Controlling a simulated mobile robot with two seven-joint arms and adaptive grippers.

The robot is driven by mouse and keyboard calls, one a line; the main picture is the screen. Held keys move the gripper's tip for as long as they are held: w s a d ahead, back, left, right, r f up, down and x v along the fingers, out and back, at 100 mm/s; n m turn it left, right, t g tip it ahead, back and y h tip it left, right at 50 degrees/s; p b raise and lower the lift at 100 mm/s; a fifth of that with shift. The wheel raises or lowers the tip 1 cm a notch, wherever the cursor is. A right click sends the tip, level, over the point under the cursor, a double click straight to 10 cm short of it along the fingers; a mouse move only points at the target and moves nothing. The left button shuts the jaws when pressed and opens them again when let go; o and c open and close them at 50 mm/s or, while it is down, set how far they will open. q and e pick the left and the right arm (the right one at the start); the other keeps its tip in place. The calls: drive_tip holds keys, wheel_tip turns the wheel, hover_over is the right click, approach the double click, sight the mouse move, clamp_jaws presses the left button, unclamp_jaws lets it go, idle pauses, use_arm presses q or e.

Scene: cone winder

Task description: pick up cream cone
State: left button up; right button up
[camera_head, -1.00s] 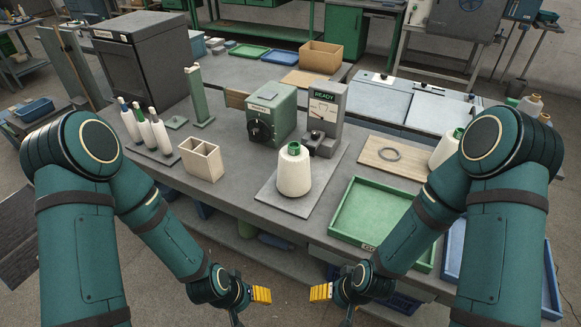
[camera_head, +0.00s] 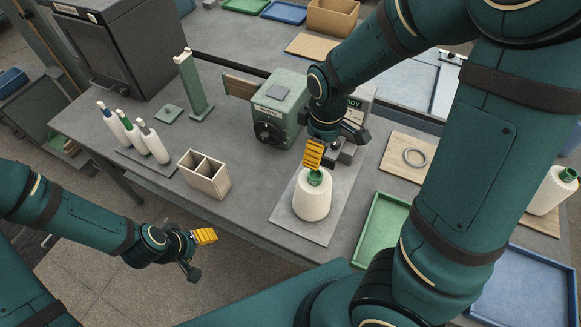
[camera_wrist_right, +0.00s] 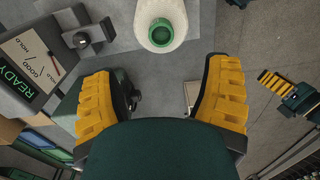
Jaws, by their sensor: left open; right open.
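The cream cone (camera_head: 311,198) stands upright on a grey plate on the bench, with a green tube end (camera_head: 316,177) at its top. In the right wrist view the cone (camera_wrist_right: 175,36) is seen from above, beyond the fingertips. My right gripper (camera_head: 314,155) is open and empty, just above and behind the cone top in the head view; I see no contact. Its two yellow fingers (camera_wrist_right: 165,88) are spread wide in the wrist view. My left gripper (camera_head: 200,246) is off the bench front, low at the left, open and empty.
A green tester box (camera_head: 277,105) and the READY gauge (camera_wrist_right: 30,65) stand close behind the cone. A divided box (camera_head: 205,175) and several slim bobbins are at left. A green tray (camera_head: 378,232) lies right; another cone (camera_head: 551,190) stands at far right.

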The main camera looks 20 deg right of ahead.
sight(316, 174)
drive_tip(key=f, duration=0.2)
drive_tip(key=f+b, duration=0.1)
drive_tip(key=f, duration=0.4)
drive_tip(key=shift+w+d, duration=0.1)
drive_tip(key=shift+w, duration=0.2)
use_arm(q)
drive_tip(key=shift+w+a+f+b, duration=0.15)
drive_tip(key=shift+w+f+b, duration=0.1)
drive_tip(key=shift+f+b, duration=0.45)
use_arm(e)
drive_tip(key=shift+s+a+f, duration=0.1)
drive_tip(key=shift+s+f, duration=0.05)
drive_tip(key=shift+f, duration=1.25)
drive_tip(key=shift+s+a+f, duration=0.1)
drive_tip(key=shift+f, duration=1.3)
use_arm(q)
drive_tip(key=shift+f, duration=0.1)
use_arm(e)
clamp_jaws()
